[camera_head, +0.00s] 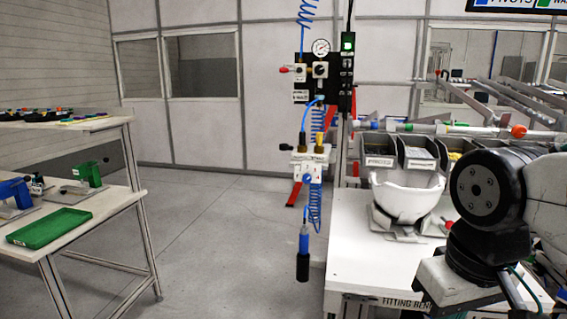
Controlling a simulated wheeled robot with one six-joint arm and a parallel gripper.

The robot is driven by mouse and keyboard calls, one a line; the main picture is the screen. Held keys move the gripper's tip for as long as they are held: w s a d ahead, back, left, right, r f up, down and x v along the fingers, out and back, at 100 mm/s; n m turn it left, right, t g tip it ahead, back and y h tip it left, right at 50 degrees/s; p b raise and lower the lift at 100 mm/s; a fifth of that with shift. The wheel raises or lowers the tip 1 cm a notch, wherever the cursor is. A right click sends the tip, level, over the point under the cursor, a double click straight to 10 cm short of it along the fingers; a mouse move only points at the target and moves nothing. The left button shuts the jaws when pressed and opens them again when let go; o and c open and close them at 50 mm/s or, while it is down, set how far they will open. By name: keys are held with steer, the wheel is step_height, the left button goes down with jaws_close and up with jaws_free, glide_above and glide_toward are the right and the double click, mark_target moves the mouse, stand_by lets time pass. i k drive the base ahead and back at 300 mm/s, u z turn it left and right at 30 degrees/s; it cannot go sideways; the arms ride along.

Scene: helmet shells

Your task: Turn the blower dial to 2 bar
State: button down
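A round pressure gauge (320,47) with a white face sits at the top of a dark panel in the middle of the head view. Below it is a pale square unit with a dark round knob (320,70). Lower down, a white fitting block carries a small blue round dial (307,178). Which of these is the blower dial, and what they read, is too small to tell. A blue and black blower nozzle (303,250) hangs below. Part of my arm shows at the right, apart from the dials; my gripper's fingers are not in view.
A white workbench (350,262) holds a white helmet shell (408,194) on a stand, with grey bins behind it. Coiled blue hoses (315,205) hang beside the panel. A side table (110,205) with a green tray (48,227) stands left. The floor between is clear.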

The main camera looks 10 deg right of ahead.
mark_target(307, 178)
steer(key=u, duration=1)
steer(key=i, duration=0.55)
steer(key=z, duration=2.2)
